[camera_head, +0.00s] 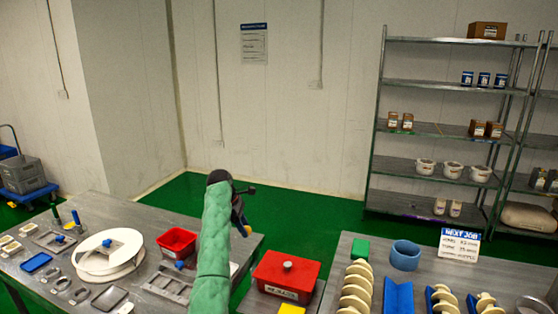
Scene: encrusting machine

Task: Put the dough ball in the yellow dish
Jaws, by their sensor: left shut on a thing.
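My left arm, in a green sleeve, reaches up through the middle of the view. Its dark gripper (243,217) is above the gap behind the left table. It is shut on a small yellowish thing (247,231) that looks like the dough ball, mostly hidden by the gripper. A yellow thing (292,309), perhaps the yellow dish, shows at the bottom edge in front of the red box, cut off by the frame. The gripper is well apart from it. My right gripper is not in view.
A red lidded box (286,274) stands right of my arm. A red bin (177,243) and a white round part (108,252) are on the left table.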

